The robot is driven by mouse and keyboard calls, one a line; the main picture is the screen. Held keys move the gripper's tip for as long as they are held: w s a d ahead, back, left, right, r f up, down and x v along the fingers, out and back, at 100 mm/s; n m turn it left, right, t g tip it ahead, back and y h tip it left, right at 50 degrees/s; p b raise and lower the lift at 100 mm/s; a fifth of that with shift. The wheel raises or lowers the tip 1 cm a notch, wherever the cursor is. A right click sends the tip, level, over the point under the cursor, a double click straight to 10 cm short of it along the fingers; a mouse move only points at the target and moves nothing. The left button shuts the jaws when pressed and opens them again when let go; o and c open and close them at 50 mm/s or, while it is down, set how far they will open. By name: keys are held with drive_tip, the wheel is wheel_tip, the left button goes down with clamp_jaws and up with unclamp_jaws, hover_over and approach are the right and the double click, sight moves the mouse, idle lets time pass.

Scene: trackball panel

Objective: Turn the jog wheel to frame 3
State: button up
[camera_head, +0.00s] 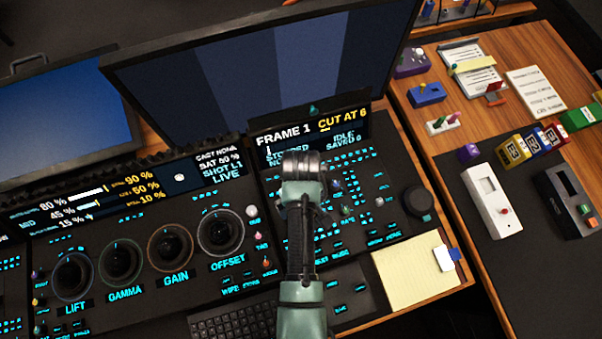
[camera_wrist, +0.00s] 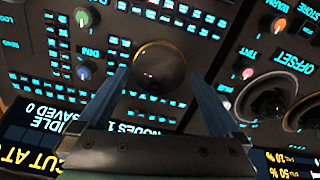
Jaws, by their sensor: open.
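A dark round wheel (camera_head: 418,203) with a small dimple sits at the right edge of the right-hand panel; it looks like the jog wheel. The panel's display (camera_head: 310,135) reads FRAME 1, CUT AT 6, IDLE and SAVED 0. My gripper (camera_wrist: 159,76) is open, its two fingers apart above the panel. Between them in the wrist view shows a dark ball with a bronze ring (camera_wrist: 158,62); I cannot tell whether the fingers touch it. In the head view my arm hides this ball and the fingertips.
Several ringed trackballs, such as the OFFSET one (camera_head: 221,232), lie left of my arm. Small coloured knobs stand near my fingers, such as a green one (camera_wrist: 84,17). A monitor (camera_head: 270,70) rises behind the panel. A yellow notepad (camera_head: 415,272) lies at the front right.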

drive_tip(key=shift+w+f, duration=0.1)
drive_tip(key=shift+f, duration=0.7)
drive_tip(key=shift+c, duration=0.3)
drive_tip(key=c, duration=1)
drive_tip(key=shift+r, duration=0.1)
drive_tip(key=shift+m+p, duration=0.6)
drive_tip(key=shift+m, duration=0.5)
drive_tip(key=m+p, duration=0.1)
drive_tip(key=m, duration=0.2)
drive_tip(key=shift+m, duration=0.3)
drive_tip(key=m+p, duration=0.2)
drive_tip(key=m, duration=0.3)
drive_tip(key=shift+w+m, duration=0.1)
drive_tip(key=shift+m, duration=0.3)
drive_tip(key=shift+d, duration=0.1)
